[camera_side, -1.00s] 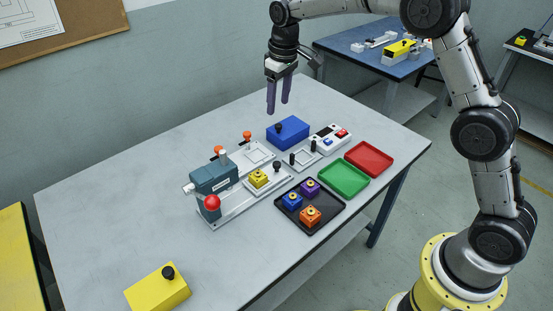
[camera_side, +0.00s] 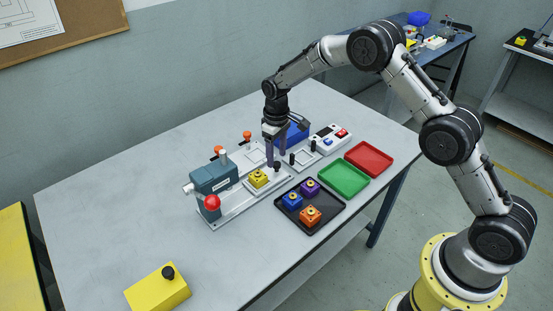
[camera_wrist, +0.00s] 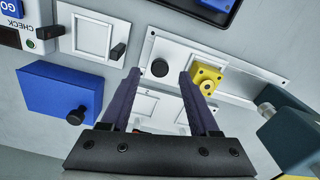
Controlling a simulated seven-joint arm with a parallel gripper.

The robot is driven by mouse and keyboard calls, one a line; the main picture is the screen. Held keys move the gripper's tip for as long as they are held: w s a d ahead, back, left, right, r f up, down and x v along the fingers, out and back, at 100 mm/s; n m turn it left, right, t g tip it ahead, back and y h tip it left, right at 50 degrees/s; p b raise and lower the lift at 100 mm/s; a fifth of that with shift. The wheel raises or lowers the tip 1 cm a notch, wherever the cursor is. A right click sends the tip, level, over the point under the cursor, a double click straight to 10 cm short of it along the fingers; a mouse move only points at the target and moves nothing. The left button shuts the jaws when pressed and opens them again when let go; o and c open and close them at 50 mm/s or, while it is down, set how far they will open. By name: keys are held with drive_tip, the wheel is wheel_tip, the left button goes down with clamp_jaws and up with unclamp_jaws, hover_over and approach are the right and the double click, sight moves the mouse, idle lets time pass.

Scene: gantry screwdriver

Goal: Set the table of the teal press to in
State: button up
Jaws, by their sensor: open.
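The teal press (camera_side: 213,180) stands at the left end of a pale metal base; part of it shows at the lower right of the wrist view (camera_wrist: 290,130). Its table, a pale plate (camera_side: 262,189), carries a yellow block (camera_side: 258,178) and a black knob (camera_side: 277,166) at the end away from the press. My gripper (camera_side: 276,160) is open and points down at the knob end. In the wrist view the knob (camera_wrist: 160,68) shows between the fingertips (camera_wrist: 159,74), with gaps on both sides. I cannot tell whether the fingertips are down at knob height.
A blue box (camera_side: 297,133) stands just behind my gripper. A black tray (camera_side: 308,222) with blue, purple and orange blocks lies in front. Green (camera_side: 344,178) and red (camera_side: 369,159) trays and a white button box (camera_side: 330,138) are to the right.

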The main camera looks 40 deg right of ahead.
drive_tip(key=shift+f, duration=1.15)
clamp_jaws()
idle(0.6)
